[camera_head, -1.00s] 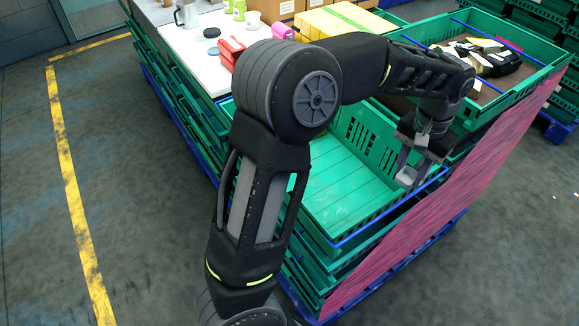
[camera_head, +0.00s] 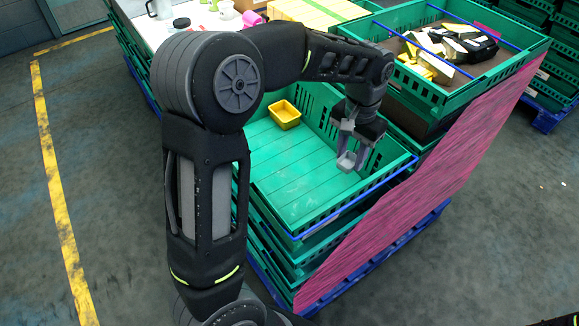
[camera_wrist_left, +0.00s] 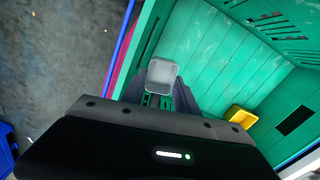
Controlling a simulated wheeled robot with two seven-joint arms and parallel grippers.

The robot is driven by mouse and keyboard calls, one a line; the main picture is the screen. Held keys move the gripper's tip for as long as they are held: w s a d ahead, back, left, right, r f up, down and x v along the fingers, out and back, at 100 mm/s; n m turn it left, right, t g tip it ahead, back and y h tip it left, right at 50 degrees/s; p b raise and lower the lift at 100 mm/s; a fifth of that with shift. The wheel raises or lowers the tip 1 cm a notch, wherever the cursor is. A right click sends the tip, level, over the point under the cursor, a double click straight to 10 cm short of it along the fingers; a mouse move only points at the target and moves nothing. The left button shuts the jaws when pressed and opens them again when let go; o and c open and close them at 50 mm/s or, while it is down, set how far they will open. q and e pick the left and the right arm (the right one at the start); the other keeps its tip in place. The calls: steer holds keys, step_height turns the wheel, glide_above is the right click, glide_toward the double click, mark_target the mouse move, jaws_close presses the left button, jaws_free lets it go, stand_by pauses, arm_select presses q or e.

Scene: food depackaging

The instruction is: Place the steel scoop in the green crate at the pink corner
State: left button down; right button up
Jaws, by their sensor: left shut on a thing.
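My left gripper (camera_head: 351,146) is shut on the steel scoop, a small grey open-topped piece (camera_head: 346,161). The scoop also shows between the fingers in the left wrist view (camera_wrist_left: 162,75). The gripper points down and holds the scoop over the right part of the open green crate (camera_head: 272,208), near its pink-covered side. I cannot tell how far the scoop is above the crate floor. The pink sheet (camera_head: 430,190) covers the outer right side of the crate stack. My right gripper is not in view.
A yellow tub (camera_head: 285,114) lies inside the green crate, apart from the scoop; it shows in the wrist view too (camera_wrist_left: 241,117). Much of the crate floor is bare. Another green crate (camera_head: 520,62) with mixed packages stands behind right. A white table (camera_head: 150,32) stands behind left.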

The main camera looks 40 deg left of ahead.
arm_select(q)
steer(key=s+a+f+m+b, duration=0.2)
steer(key=s+a+f+b, duration=0.1)
steer(key=s+a+f, duration=0.4)
step_height(320, 180, down, 2)
steer(key=shift+s+a+f+m, duration=0.2)
steer(key=shift+s+a+m, duration=0.1)
steer(key=shift+s, duration=0.8)
steer(key=shift+f, duration=0.1)
glide_above(299, 216)
steer(key=shift+f, duration=3.05)
steer(key=shift+f+b, duration=0.35)
steer(key=shift+f, duration=1.5)
steer(key=shift+f, duration=0.15)
steer(key=c, duration=0.9)
jaws_free()
